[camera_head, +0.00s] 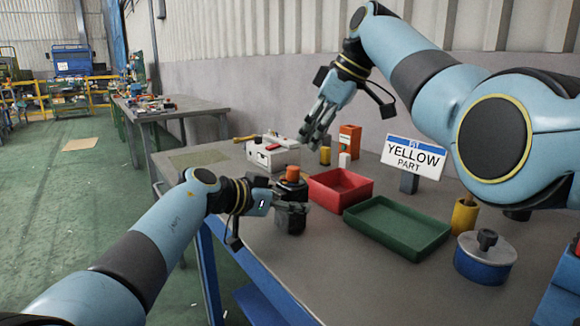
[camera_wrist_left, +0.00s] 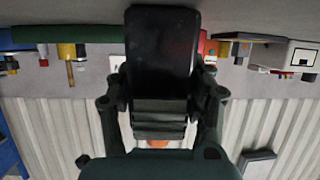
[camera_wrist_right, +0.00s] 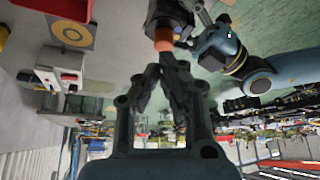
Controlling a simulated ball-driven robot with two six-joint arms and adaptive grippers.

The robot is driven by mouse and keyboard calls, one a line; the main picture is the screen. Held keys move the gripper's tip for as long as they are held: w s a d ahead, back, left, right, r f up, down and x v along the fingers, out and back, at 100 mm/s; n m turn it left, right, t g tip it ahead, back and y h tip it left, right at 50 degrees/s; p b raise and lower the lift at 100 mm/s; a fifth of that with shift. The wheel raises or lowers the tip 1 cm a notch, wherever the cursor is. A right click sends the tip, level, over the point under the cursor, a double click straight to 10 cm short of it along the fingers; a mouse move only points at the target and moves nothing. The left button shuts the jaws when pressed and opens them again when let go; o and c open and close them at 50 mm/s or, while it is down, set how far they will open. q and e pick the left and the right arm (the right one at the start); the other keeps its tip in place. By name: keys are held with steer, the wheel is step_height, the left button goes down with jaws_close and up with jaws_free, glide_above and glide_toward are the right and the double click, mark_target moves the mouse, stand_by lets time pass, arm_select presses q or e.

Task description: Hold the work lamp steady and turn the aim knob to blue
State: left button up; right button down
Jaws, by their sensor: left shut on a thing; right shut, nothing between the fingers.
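The work lamp appears to be the dark upright body (camera_head: 291,218) at the table's left edge, with an orange knob (camera_head: 292,174) on top. My left gripper (camera_head: 290,204) is shut on the dark body, which fills the space between its fingers in the left wrist view (camera_wrist_left: 160,60). My right gripper (camera_head: 312,138) is shut and empty, above and beyond the lamp, apart from it in the head view. In the right wrist view, its fingertips (camera_wrist_right: 166,62) point toward the orange knob (camera_wrist_right: 163,39). No blue mark shows on the lamp.
A red tray (camera_head: 340,200) and a green tray (camera_head: 398,238) lie right of the lamp. A white box (camera_head: 272,158) stands behind it. A sign reading "YELLOW PART" (camera_head: 415,156) and a blue can (camera_head: 484,268) are farther right. Table in front is clear.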

mark_target(298, 180)
steer(key=shift+y, duration=0.3)
steer(key=shift+s+a+f, duration=0.1)
steer(key=shift+s+f, duration=0.2)
steer(key=shift+f, duration=0.7)
steer(key=shift+s+a+f, duration=0.1)
steer(key=shift+s+f, duration=0.15)
steer(key=shift+f, duration=0.7)
steer(key=shift+s+a+f, duration=0.1)
steer(key=shift+s+f, duration=0.2)
steer(key=shift+f, duration=0.7)
steer(key=shift+w+a, duration=0.25)
steer(key=shift+w, duration=0.05)
steer(key=shift+w+d, duration=0.2)
steer(key=shift+w, duration=0.05)
